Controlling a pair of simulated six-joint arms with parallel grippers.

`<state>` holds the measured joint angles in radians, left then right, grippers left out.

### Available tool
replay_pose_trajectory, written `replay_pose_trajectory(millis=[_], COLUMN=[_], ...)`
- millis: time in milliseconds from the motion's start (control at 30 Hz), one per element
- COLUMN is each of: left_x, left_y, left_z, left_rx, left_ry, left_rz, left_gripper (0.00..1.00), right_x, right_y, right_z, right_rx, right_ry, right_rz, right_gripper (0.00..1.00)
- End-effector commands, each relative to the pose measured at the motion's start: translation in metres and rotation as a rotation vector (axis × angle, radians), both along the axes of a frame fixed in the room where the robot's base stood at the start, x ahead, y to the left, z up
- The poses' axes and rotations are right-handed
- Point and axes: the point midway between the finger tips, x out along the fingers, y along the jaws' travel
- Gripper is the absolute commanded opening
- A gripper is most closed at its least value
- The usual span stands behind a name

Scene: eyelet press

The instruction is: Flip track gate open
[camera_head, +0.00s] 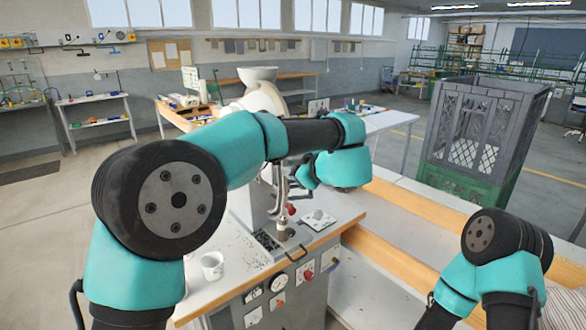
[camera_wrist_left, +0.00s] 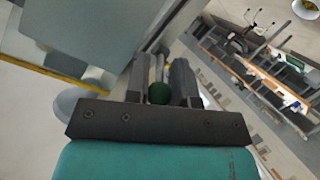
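The white eyelet press (camera_head: 262,98) stands behind my left arm, which hides much of its middle. A track gate cannot be told apart in the head view. My left gripper (camera_head: 298,178) points left at the press, its tips partly hidden. In the left wrist view its two dark fingers (camera_wrist_left: 159,80) stand apart. Whether the fingers touch the knob cannot be told. My right gripper is not in view; only its arm shows at the lower right.
A white cup (camera_head: 212,266) stands on the press table at the front left. A red knob (camera_head: 291,209) is near the press tooling. A grey and green crate (camera_head: 478,135) stands at the right.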

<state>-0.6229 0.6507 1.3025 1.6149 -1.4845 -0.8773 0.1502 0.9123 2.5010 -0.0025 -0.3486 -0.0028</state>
Motion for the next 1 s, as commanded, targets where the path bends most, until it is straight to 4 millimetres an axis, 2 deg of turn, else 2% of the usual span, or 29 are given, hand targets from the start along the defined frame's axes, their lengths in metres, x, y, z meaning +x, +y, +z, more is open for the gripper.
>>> replay_pose_trajectory(millis=[33, 233, 700, 1000], left_x=[-0.0001, -0.0001, 0.0024, 0.0024], left_y=[-0.0001, -0.0001, 0.0016, 0.0014], left_z=[0.0000, 0.0001, 0.0046, 0.0048], left_rx=[0.000, 0.000, -0.099, -0.106], left_ry=[0.000, 0.000, 0.107, 0.116], left_rz=[0.000, 0.000, 0.002, 0.000], left_gripper=[0.18, 0.00, 0.00, 0.00], right_x=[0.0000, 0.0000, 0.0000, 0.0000], right_y=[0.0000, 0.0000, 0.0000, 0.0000], right_z=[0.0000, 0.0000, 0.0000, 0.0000], right_rx=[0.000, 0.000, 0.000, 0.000], right_ry=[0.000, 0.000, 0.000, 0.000], right_rz=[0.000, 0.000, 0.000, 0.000], right_gripper=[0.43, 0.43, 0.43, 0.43])
